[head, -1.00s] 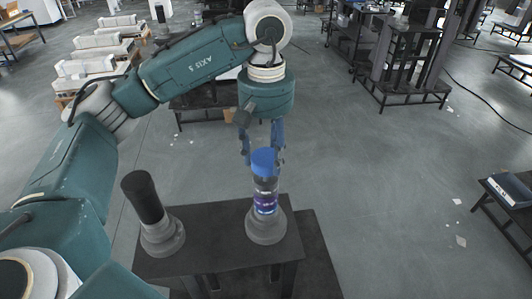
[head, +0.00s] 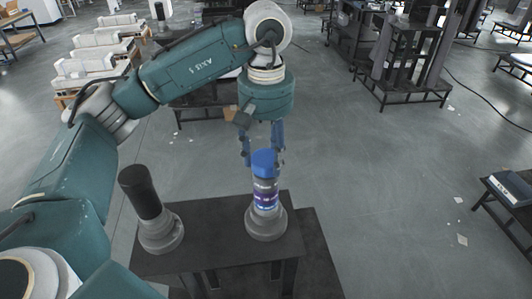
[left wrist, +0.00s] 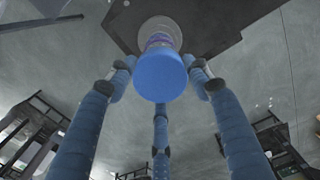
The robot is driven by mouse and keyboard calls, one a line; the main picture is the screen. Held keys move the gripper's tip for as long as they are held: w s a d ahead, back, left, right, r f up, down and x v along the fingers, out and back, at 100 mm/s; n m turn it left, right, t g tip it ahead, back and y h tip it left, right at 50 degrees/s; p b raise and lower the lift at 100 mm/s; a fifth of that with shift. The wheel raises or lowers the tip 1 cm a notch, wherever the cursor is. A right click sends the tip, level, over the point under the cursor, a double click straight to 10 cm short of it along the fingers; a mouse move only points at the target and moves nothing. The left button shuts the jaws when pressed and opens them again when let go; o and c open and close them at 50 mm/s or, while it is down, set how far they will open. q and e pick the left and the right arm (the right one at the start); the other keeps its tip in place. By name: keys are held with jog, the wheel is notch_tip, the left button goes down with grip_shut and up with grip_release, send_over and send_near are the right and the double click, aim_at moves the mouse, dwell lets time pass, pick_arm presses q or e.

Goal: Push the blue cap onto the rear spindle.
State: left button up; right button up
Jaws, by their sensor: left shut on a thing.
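A blue cap (head: 264,162) is upright at the top of a column with a glowing purple and white band (head: 265,199) on a grey round base (head: 266,224). How far it is seated on the column cannot be told. My left gripper (head: 262,158) comes down from above and is shut on the cap. My right gripper is not in view.
Both columns stand on a dark table (head: 210,238). A second column with a black top (head: 140,191) stands on the table at the left. Open grey floor (head: 390,190) lies to the right. Dark racks and a low table (head: 506,192) stand farther off.

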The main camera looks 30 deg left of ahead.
pick_arm(q)
jog(key=shift+f, duration=0.25)
jog(key=o, duration=1.3)
jog(key=shift+r, duration=0.1)
notch_tip(320, 180, up, 12)
jog(key=shift+f, duration=0.1)
